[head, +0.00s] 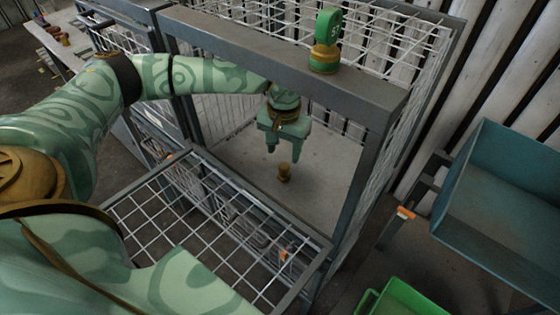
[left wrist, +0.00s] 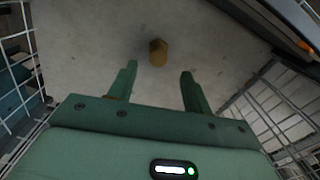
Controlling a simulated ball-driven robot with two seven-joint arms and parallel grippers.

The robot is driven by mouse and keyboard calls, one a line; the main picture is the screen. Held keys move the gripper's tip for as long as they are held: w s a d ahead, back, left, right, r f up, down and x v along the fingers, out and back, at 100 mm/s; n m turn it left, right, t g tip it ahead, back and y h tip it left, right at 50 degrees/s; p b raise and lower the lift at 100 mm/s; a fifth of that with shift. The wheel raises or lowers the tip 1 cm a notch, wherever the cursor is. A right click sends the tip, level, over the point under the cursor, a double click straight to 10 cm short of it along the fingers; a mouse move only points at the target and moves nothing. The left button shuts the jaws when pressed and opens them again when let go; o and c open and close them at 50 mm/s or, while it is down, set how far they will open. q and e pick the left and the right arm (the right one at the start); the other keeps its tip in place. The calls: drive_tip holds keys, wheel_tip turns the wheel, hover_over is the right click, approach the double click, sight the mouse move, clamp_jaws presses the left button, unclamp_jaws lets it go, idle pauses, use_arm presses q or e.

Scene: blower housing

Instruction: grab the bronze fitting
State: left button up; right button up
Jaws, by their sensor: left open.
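The bronze fitting (head: 284,172) stands on the grey floor of a wire-mesh cage in the head view. It also shows in the left wrist view (left wrist: 158,52), beyond the fingertips and roughly between their lines. My left gripper (head: 284,148) reaches into the cage and points down above the fitting, with a gap between them. In the left wrist view its two fingers (left wrist: 158,75) are apart with nothing between them. My right gripper is not in view.
The cage's grey top beam (head: 300,75) carries a green and bronze device (head: 327,42). An open mesh door (head: 190,225) lies in front. A teal bin (head: 510,190) and a green crate (head: 405,298) stand at the right. Bare cage floor (head: 325,185) surrounds the fitting.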

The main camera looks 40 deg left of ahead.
sight(284, 165)
use_arm(q)
wheel_tip(284, 165, down, 7)
drive_tip(key=shift+w+d+f+b, duration=0.1)
drive_tip(key=shift+b, duration=0.85)
drive_tip(key=shift+c, duration=1)
clamp_jaws()
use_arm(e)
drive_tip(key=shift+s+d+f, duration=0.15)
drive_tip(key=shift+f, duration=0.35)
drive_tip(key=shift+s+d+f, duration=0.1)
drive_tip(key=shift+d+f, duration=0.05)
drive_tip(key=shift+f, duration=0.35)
